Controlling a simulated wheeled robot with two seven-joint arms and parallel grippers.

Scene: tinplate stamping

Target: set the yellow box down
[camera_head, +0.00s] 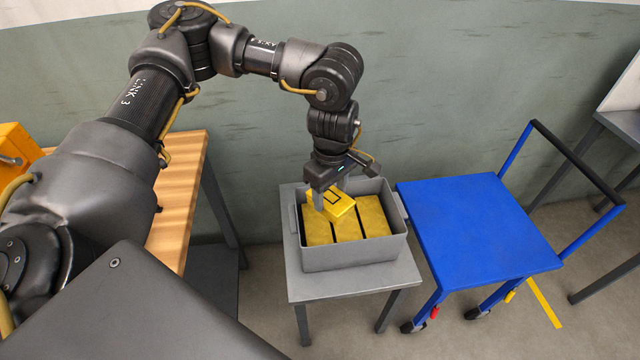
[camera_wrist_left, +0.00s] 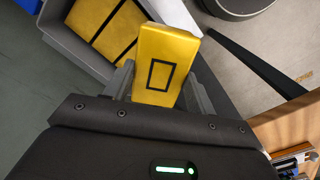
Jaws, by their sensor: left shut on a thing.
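My left gripper (camera_head: 330,200) is shut on a yellow box (camera_head: 341,205) with a black rectangle outline on its face. It holds the box over the grey bin (camera_head: 352,254), near the bin's left side. In the left wrist view the yellow box (camera_wrist_left: 164,62) sits between the two fingers. Several other yellow boxes (camera_head: 374,214) lie side by side in the bin below. Whether the held box touches them cannot be told. My right gripper is not in view.
The bin stands on a small grey table (camera_head: 300,290). A blue cart (camera_head: 480,225) with a dark handle stands to the right. A wooden-topped bench (camera_head: 180,195) is at the left. The floor in front is clear.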

